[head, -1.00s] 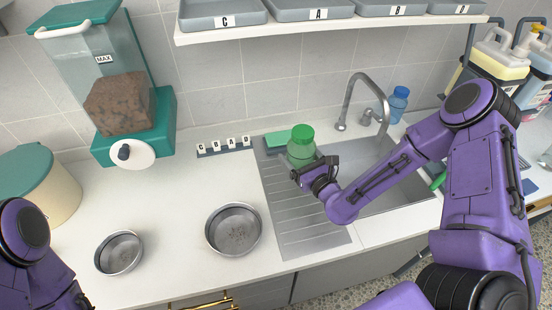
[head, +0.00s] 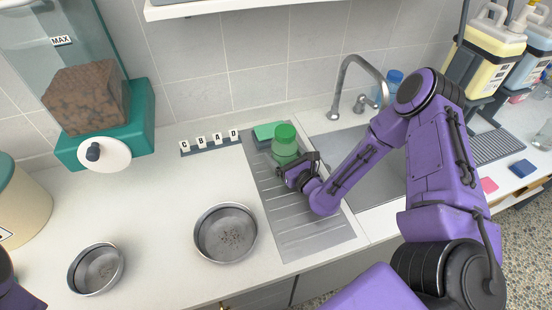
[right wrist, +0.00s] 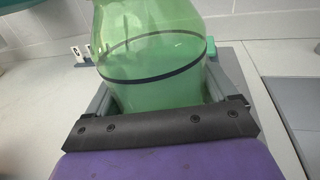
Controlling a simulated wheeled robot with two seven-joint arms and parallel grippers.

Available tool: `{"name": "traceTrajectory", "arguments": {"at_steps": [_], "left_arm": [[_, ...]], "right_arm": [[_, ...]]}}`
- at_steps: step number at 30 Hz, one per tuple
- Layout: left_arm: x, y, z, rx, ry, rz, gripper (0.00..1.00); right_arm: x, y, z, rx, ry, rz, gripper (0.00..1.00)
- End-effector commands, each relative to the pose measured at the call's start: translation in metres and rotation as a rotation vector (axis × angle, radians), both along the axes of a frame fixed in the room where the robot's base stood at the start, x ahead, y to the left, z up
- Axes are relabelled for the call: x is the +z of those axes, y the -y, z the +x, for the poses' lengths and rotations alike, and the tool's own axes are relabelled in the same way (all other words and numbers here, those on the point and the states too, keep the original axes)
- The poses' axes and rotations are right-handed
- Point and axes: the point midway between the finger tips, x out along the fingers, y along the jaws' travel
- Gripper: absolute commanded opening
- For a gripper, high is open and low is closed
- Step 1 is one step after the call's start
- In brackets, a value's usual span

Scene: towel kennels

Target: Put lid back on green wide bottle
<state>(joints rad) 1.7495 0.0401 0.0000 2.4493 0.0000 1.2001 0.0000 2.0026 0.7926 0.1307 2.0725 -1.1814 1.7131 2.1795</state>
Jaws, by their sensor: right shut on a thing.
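The green wide bottle (head: 285,152) stands upright on the ribbed steel drainboard (head: 300,225) beside the sink. A green lid (head: 285,131) sits at the top of the bottle; from here I cannot tell how tightly. My right gripper (head: 290,172) is shut around the bottle's body. In the right wrist view the green bottle (right wrist: 155,55) with a dark band fills the space between the jaws (right wrist: 165,100); its top is out of that view. My left gripper is not in view.
Two steel bowls (head: 226,233) (head: 96,269) stand on the white counter, the nearer-right one holding some kibble. A letter rail (head: 211,143) and green sponge (head: 267,131) lie behind. The sink, tall faucet (head: 357,75) and blue bottle (head: 393,78) are right. A kibble dispenser (head: 90,100) stands left.

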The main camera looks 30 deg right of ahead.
Motion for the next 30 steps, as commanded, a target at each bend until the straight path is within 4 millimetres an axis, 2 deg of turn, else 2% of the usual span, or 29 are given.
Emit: {"name": "traceTrajectory", "arguments": {"at_steps": [1,8,12,13,14,20,23,26,30], "left_arm": [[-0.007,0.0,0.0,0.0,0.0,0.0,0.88],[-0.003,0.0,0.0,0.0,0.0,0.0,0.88],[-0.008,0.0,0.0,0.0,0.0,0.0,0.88],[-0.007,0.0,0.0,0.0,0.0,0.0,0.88],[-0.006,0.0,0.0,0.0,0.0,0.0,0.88],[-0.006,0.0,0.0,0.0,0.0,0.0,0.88],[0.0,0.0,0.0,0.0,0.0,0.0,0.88],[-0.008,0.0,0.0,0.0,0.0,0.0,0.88],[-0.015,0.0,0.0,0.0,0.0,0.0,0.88]], "right_arm": [[-0.007,0.001,-0.001,-0.001,0.002,0.0,0.01],[-0.004,0.001,0.0,-0.001,0.003,0.0,0.01],[-0.009,0.0,0.0,-0.001,0.003,0.001,0.01],[-0.008,0.0,0.0,-0.001,0.002,0.0,0.92],[-0.007,0.001,0.0,-0.001,0.002,0.0,1.0],[-0.007,0.001,-0.001,-0.001,0.002,0.0,1.0],[0.0,0.001,0.0,-0.001,0.003,0.0,1.0],[-0.006,0.002,-0.014,-0.004,0.002,0.001,1.0],[-0.006,0.003,-0.046,-0.004,0.002,0.003,1.0]]}}
